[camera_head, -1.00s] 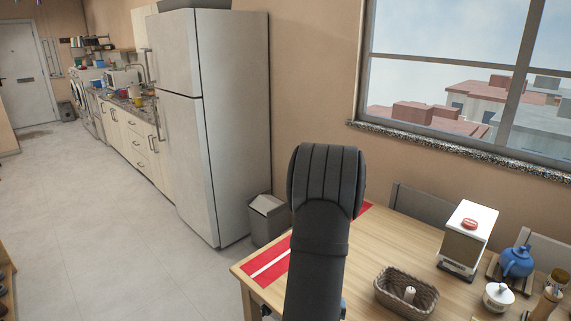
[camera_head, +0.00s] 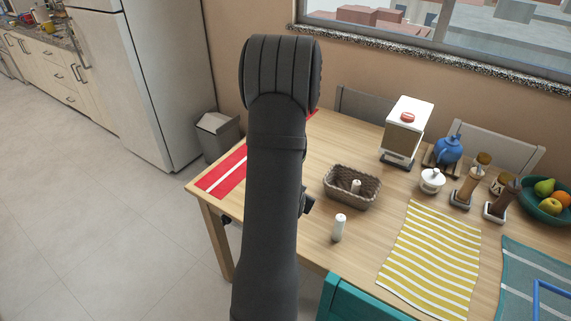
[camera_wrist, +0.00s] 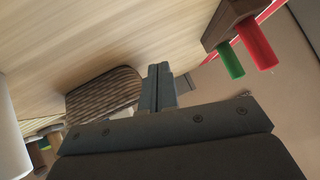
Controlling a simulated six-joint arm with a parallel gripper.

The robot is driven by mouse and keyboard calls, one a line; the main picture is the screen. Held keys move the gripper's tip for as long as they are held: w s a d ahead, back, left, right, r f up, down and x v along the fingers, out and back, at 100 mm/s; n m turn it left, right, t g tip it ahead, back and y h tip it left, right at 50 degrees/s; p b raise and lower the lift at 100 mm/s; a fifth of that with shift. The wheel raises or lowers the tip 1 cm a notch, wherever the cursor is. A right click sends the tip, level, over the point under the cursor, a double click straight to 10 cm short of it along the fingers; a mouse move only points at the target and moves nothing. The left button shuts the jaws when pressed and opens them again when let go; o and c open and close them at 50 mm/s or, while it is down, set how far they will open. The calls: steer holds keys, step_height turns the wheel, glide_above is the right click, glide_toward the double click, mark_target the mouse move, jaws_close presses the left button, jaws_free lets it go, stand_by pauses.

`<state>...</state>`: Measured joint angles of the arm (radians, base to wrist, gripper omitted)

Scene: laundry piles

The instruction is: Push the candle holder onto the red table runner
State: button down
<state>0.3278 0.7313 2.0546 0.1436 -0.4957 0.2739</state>
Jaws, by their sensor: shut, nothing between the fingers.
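The candle holder (camera_wrist: 226,22) is a dark wooden block with a red candle and a green candle. It shows upside down at the upper right of the wrist view and is hidden behind my arm in the head view. The red table runner (camera_head: 222,175) with a white stripe lies across the table's left end, partly covered by my arm. Its red edge (camera_wrist: 271,10) shows beside the holder in the wrist view; I cannot tell whether they touch. My gripper (camera_wrist: 159,68) is shut and empty, apart from the holder in the picture.
A wicker basket (camera_head: 351,200) with a white item inside and a white-topped bottle (camera_head: 338,229) stand right of my arm. A yellow striped mat (camera_head: 432,250), a dispenser (camera_head: 403,131) and a blue teapot (camera_head: 448,150) are further right. A teal chair (camera_head: 360,302) stands in front.

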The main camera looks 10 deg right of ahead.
steer(key=d+m+g, duration=0.1)
steer(key=d+m, duration=0.1)
steer(key=w+d+m+g+y, duration=0.1)
steer(key=d+m, duration=0.1)
steer(key=m, duration=0.1)
steer(key=w+d+f+m+g+y, duration=0.1)
steer(key=d+m, duration=0.2)
steer(key=shift+d+g, duration=0.1)
steer(key=shift+g, duration=0.3)
steer(key=shift+w+d+m+y, duration=0.25)
steer(key=shift+m+y, duration=0.25)
steer(key=shift+m, duration=0.4)
steer(key=shift+w+d+m+y, duration=0.1)
steer(key=shift+w+m+y, duration=0.2)
steer(key=shift+m+y, duration=0.55)
steer(key=w+r+m+t+y, duration=0.1)
steer(key=w+r+m+y, duration=0.4)
steer(key=m+y, duration=0.15)
steer(key=shift+h, duration=0.4)
steer(key=x, duration=0.9)
steer(key=shift+s, duration=0.25)
steer(key=w+a, duration=0.2)
steer(key=shift+w+a+f, duration=0.1)
steer(key=shift+w+a, duration=0.15)
steer(key=shift+a, duration=0.1)
steer(key=shift+w+a, duration=0.35)
